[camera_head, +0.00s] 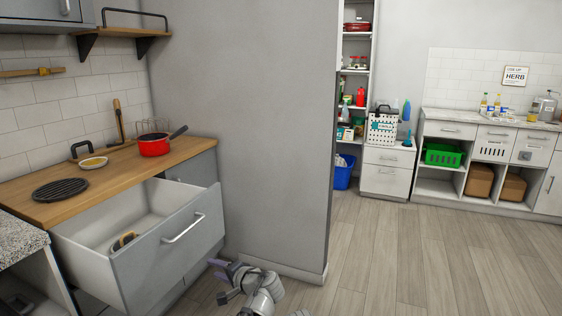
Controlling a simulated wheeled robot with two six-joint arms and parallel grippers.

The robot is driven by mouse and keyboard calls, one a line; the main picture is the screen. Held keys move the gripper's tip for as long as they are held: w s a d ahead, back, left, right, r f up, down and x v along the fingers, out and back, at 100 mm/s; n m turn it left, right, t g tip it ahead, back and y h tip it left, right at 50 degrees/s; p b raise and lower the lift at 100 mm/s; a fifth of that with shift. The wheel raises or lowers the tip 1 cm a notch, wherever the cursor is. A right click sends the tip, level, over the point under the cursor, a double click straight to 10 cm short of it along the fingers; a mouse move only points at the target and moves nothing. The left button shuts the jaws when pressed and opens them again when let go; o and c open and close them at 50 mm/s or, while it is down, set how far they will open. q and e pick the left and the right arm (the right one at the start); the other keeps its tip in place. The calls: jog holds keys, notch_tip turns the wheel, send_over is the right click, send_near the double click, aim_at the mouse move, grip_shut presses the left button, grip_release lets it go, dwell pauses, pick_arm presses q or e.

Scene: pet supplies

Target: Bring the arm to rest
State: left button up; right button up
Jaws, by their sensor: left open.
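My left gripper (224,281) shows at the bottom centre of the head view, just right of an open grey drawer (175,250). Its fingers are apart and nothing shows between them. It points left, in front of the grey wall and above the floor, apart from the drawer front as far as I can tell. My left arm's wrist shows beside it, and the rest of the arm is below the picture. My right gripper is not in view.
The drawer sticks out under a wooden counter (118,179) and holds a small yellow and black object (124,241). On the counter are a red pan (154,146), a small bowl (93,163) and a round black grate (60,189). Open floor (410,260) lies at right.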

pick_arm(q)
jog(key=s+f+n+g+h, duration=0.7)
jog(key=s+f+g+h, duration=0.25)
jog(key=s+f, duration=0.75)
jog(key=s+d+r+m+p, duration=0.1)
jog(key=d+r+p, duration=0.3)
jog(key=r+p, duration=0.4)
jog(key=s+d+r+m+p, duration=0.1)
jog(key=s+d+r+p, duration=0.3)
jog(key=r+p, duration=0.4)
jog(key=s+d+r+m+p, duration=0.2)
jog(key=s+d+r+p, duration=0.1)
jog(key=r+p, duration=0.5)
notch_tip(320, 180, up, 3)
jog(key=shift+d+f+p, duration=0.1)
jog(key=shift+d+p, duration=0.25)
jog(key=shift+d, duration=0.35)
jog(key=shift+a, duration=0.1)
